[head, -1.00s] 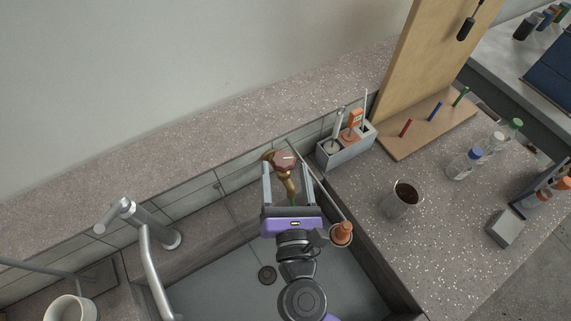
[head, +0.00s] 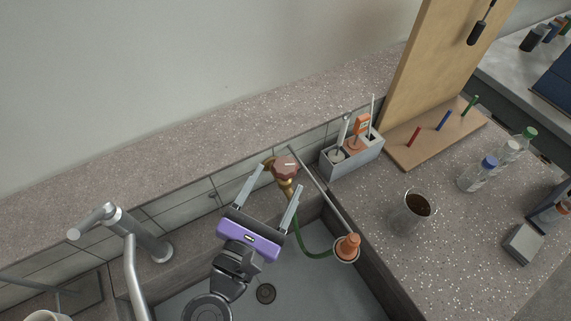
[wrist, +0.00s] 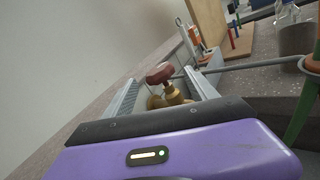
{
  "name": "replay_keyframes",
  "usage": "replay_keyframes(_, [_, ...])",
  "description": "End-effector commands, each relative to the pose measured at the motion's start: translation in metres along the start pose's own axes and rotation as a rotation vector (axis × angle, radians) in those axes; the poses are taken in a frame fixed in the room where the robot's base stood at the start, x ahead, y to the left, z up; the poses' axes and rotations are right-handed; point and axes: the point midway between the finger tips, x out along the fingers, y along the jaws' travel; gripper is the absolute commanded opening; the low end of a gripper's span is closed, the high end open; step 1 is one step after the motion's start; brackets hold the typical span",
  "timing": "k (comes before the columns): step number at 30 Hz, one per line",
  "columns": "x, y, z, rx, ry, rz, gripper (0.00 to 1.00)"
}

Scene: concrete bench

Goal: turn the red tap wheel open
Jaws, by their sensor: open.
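The red tap wheel (head: 285,168) sits on a brass tap (head: 288,188) at the sink's back wall. A green hose (head: 313,250) runs from below the tap toward an orange nozzle. My gripper (head: 277,184) is open, with its two grey fingers spread and pointing up at the tap in the head view. The wheel is just beyond the fingertips, nearer the right finger. In the wrist view the wheel (wrist: 160,73) and the brass body (wrist: 172,95) show between the fingers, beyond the purple palm. I cannot tell whether a finger touches the tap.
A grey faucet (head: 130,235) stands at left. A thin rail (head: 325,192) runs along the sink's right side to the orange nozzle (head: 347,247). A grey caddy (head: 352,157) stands behind it.

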Motion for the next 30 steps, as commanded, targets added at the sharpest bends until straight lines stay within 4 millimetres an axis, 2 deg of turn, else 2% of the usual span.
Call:
replay_keyframes(3, [0.020,-0.001,0.001,0.000,-0.001,-0.004,0.66])
replay_keyframes(9, [0.044,0.000,0.001,0.000,0.000,-0.001,0.66])
replay_keyframes(14, [0.051,0.000,0.000,0.000,0.000,0.000,0.66])
replay_keyframes(21, [0.052,0.000,0.000,0.000,0.000,0.000,0.66])
replay_keyframes(30, [0.052,-0.001,0.000,0.000,0.000,-0.001,0.07])
